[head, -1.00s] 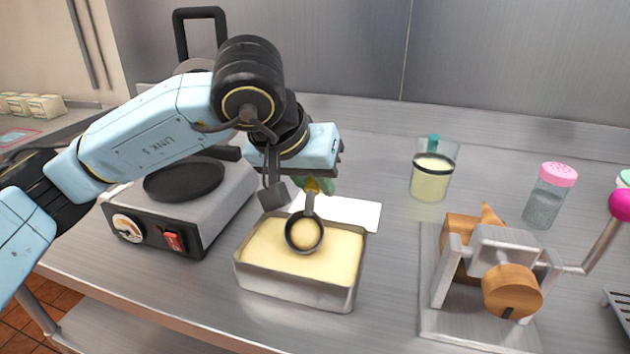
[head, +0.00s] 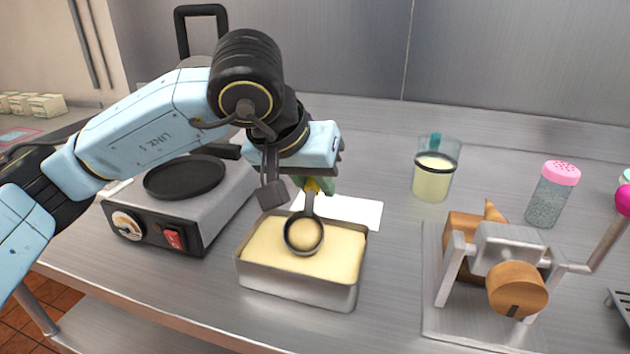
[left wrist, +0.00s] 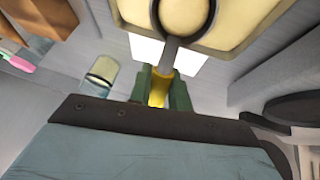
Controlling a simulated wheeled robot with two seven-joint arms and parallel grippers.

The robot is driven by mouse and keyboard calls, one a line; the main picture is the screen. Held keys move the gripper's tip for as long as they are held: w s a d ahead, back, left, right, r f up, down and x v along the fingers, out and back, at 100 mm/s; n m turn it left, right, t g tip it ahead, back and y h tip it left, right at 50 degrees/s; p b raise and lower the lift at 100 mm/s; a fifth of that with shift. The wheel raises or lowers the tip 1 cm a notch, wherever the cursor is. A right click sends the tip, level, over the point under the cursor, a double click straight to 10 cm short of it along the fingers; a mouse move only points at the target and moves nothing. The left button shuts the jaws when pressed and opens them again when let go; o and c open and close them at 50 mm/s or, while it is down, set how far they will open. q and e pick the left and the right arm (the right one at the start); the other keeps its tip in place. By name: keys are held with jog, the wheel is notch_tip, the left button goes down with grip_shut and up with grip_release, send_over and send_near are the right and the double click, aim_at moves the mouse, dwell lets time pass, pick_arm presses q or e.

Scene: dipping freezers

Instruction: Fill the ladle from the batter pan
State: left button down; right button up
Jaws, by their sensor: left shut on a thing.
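The batter pan (head: 297,284) is a rectangular metal pan nearly full of pale yellow batter. The ladle (head: 304,236) has a dark round bowl, which is over the batter near the pan's back middle and holds batter inside its rim. I cannot tell whether the bowl touches the batter surface. My left gripper (head: 316,187) is above the pan's back edge, shut on the ladle's handle. In the left wrist view the ladle's yellow handle (left wrist: 159,90) lies between the green fingers, and its bowl (left wrist: 186,16) shows over the batter pan (left wrist: 243,12). My right gripper is not in view.
A waffle iron (head: 175,215) with a round black plate stands left of the pan. A white sheet (head: 350,211) lies behind the pan. A measuring cup (head: 433,175), a pink-lidded shaker (head: 552,195) and a cranked device (head: 495,270) stand to the right. Bare counter lies between.

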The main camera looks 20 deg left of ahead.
pick_arm(q)
jog(key=shift+s+a+f+b, duration=0.15)
jog(key=shift+s+a+b, duration=0.1)
jog(key=shift+b, duration=0.1)
dwell(0.3)
jog(key=shift+s+a+f+b, duration=0.1)
jog(key=shift+a+f+b, duration=0.05)
jog(key=shift+a+b, duration=0.15)
dwell(0.3)
